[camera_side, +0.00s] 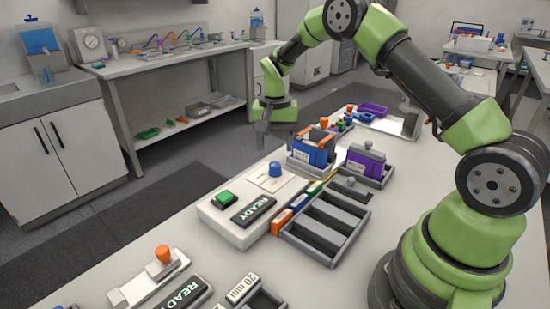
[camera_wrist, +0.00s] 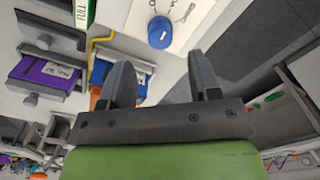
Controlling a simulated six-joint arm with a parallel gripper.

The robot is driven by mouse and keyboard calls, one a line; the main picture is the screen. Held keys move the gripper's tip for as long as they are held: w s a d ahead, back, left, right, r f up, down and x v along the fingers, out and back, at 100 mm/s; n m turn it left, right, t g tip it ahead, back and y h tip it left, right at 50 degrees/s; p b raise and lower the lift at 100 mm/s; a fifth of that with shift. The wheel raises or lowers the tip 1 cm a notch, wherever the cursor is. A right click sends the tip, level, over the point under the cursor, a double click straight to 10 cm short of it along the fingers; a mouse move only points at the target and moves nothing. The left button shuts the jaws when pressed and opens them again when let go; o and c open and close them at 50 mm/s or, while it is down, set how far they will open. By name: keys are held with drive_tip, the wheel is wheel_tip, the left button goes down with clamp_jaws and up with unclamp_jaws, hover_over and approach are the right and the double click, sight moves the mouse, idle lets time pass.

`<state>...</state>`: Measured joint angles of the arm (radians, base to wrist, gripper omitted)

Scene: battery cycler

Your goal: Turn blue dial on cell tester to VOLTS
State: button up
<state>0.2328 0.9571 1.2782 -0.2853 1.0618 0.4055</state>
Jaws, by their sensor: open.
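The blue dial (camera_side: 275,169) stands on the white cell tester (camera_side: 226,229), on a pale plate with markings too small to read. The tester also carries a green button and a dark READY display. In the wrist view the dial (camera_wrist: 161,32) is at the top middle, ahead of and between the fingers. My gripper (camera_side: 263,142) hangs above and behind the tester, apart from the dial. In the wrist view my gripper (camera_wrist: 163,75) shows two dark fingers spread wide with nothing between them. The dial's pointer direction cannot be told.
A blue and orange battery block (camera_side: 311,150) stands close to the dial's right. A purple block (camera_side: 364,161) sits in a grey holder. An empty grey slotted tray (camera_side: 330,226) lies right of the tester. Another READY device with an orange knob (camera_side: 163,254) is at the front.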

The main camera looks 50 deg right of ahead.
drive_tip(key=shift+r, duration=1.8)
wheel_tip(320, 180, up, 8)
drive_tip(key=n+t, duration=0.1)
hover_over(275, 164)
drive_tip(key=s+a, duration=0.3)
drive_tip(key=s+a+r+n+t, duration=0.2)
drive_tip(key=s+a+r+t, duration=0.15)
drive_tip(key=s+r, duration=0.3)
drive_tip(key=s+a+r+n+t+y, duration=0.1)
drive_tip(key=s+a, duration=0.1)
drive_tip(key=s, duration=0.5)
drive_tip(key=s+a+r+n+t+y, duration=0.1)
drive_tip(key=s+a+n, duration=0.1)
drive_tip(key=s, duration=0.6)
drive_tip(key=shift+a+r+n+t, duration=0.15)
drive_tip(key=shift+a+n+t, duration=0.2)
drive_tip(key=shift+a, duration=0.35)
